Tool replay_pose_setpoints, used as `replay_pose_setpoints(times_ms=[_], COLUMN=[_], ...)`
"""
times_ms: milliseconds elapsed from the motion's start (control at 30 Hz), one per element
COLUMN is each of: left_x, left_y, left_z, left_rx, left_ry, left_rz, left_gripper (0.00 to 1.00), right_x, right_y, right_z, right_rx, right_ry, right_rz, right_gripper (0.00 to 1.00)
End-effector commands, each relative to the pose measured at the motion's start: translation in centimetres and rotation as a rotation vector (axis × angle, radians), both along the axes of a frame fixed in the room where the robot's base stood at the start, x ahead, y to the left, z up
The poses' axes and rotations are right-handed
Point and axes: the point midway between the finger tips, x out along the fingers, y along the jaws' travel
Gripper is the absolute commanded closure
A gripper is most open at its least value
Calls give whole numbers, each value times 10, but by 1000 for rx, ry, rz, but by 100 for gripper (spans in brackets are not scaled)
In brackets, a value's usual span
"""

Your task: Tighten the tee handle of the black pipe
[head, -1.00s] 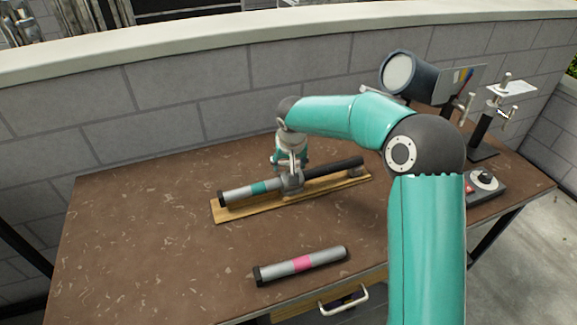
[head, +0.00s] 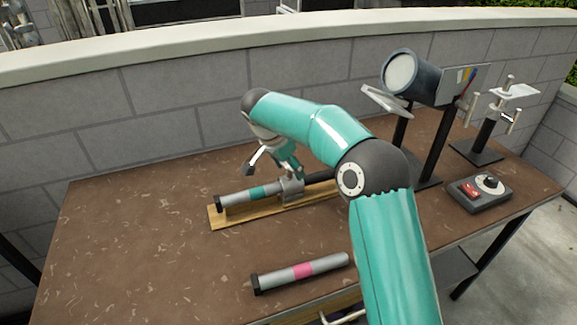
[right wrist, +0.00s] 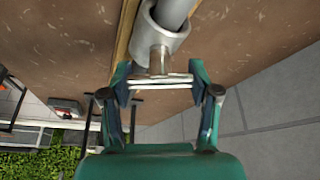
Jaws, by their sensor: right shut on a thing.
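The black pipe (head: 320,176) lies on a wooden board, its right part hidden behind my right arm. A grey collar (head: 291,189) joins it to a silver pipe with a teal band (head: 250,194). My right gripper (head: 290,172) is at the collar, tilted over. In the right wrist view, my gripper (right wrist: 162,84) is shut on the tee handle (right wrist: 160,80), a light crossbar on a short stem. The stem runs to the collar (right wrist: 155,40), which goes around a grey pipe (right wrist: 175,10). My left gripper is not in view.
A silver pipe with a pink band (head: 302,270) lies near the table's front edge. A dark cylinder lamp (head: 415,77), a clamp stand (head: 487,130) and a control box with a knob (head: 480,188) stand at the right. The table's left half is clear.

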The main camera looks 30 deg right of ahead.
Motion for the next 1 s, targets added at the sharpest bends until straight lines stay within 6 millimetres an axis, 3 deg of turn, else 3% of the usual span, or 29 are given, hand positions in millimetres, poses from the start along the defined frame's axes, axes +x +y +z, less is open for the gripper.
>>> replay_pose_setpoints(times_ms=[400,967,1000], left_x=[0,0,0], left_y=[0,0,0], left_z=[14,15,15], left_rx=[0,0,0], left_ry=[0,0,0], left_rz=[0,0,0], left_gripper=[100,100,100], right_x=[1,1,1], right_y=[0,0,0], right_z=[1,0,0], right_rx=[0,1,1], right_ry=[-1,-3,-3], right_rz=[-233,-271,-271], right_gripper=[74,74,37])
